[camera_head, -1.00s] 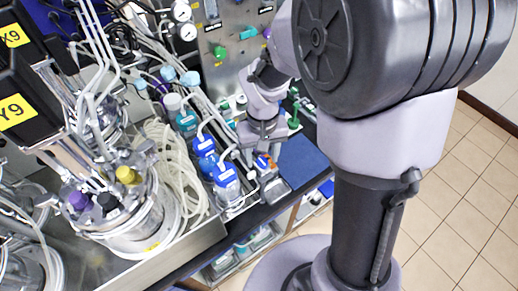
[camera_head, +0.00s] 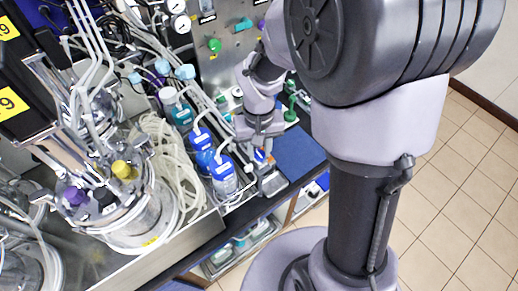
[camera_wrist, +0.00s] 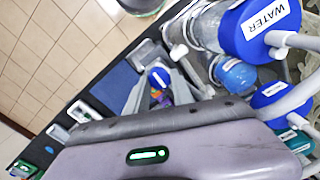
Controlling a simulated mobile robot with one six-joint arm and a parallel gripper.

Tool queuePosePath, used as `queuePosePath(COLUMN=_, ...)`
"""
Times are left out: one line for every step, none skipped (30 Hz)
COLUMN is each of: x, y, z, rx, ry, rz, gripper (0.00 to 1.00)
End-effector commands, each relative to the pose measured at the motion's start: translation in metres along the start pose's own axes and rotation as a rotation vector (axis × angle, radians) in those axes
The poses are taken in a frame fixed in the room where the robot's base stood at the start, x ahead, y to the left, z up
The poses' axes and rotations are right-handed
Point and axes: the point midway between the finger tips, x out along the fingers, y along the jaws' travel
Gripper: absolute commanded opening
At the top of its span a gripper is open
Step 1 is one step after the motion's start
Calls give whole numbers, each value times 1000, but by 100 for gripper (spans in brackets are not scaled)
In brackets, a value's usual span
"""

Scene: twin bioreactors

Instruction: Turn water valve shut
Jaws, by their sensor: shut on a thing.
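A small blue valve handle with a white stripe (camera_wrist: 160,78) shows in the wrist view, between the grey fingers of my gripper (camera_wrist: 160,92). My gripper is shut on this handle. Orange and purple bits show beside it; the rest of the valve is largely hidden by the fingers. In the head view my gripper (camera_head: 264,160) is low at the bench's front edge, with a spot of blue and orange at its tip. A bottle with a blue cap labelled WATER (camera_wrist: 262,24) stands close by in the wrist view.
Blue-capped bottles (camera_head: 222,172) with tubes stand just left of my gripper. A blue mat (camera_head: 298,153) lies to its right. Coiled pale tubing (camera_head: 168,160) and a glass reactor (camera_head: 140,215) stand further left. Tiled floor (camera_head: 455,195) is clear at the right.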

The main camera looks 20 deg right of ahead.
Motion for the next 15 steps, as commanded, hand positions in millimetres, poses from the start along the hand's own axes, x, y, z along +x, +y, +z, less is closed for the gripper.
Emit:
queuePosePath(x=1, y=0, z=0, rx=19, ry=1, rz=0, gripper=0)
queuePosePath(x=1, y=0, z=0, rx=35, ry=1, rz=0, gripper=0)
queuePosePath(x=1, y=0, z=0, rx=59, ry=1, rz=0, gripper=0)
queuePosePath(x=1, y=0, z=0, rx=79, ry=1, rz=0, gripper=0)
queuePosePath(x=1, y=0, z=0, rx=101, ry=1, rz=0, gripper=0)
queuePosePath(x=1, y=0, z=0, rx=132, ry=1, rz=0, gripper=0)
queuePosePath(x=1, y=0, z=0, rx=158, ry=1, rz=0, gripper=0)
queuePosePath(x=1, y=0, z=0, rx=185, ry=1, rz=0, gripper=0)
queuePosePath(x=1, y=0, z=-1, rx=222, ry=2, rz=-1, gripper=0)
queuePosePath(x=1, y=0, z=-1, rx=250, ry=3, rz=-1, gripper=0)
queuePosePath(x=1, y=0, z=-1, rx=278, ry=3, rz=-1, gripper=0)
queuePosePath(x=1, y=0, z=-1, rx=316, ry=3, rz=-1, gripper=0)
queuePosePath(x=1, y=1, z=-1, rx=345, ry=2, rz=-1, gripper=0)
queuePosePath(x=1, y=1, z=-1, rx=373, ry=2, rz=0, gripper=0)
queuePosePath(x=2, y=1, z=-1, rx=412, ry=2, rz=0, gripper=0)
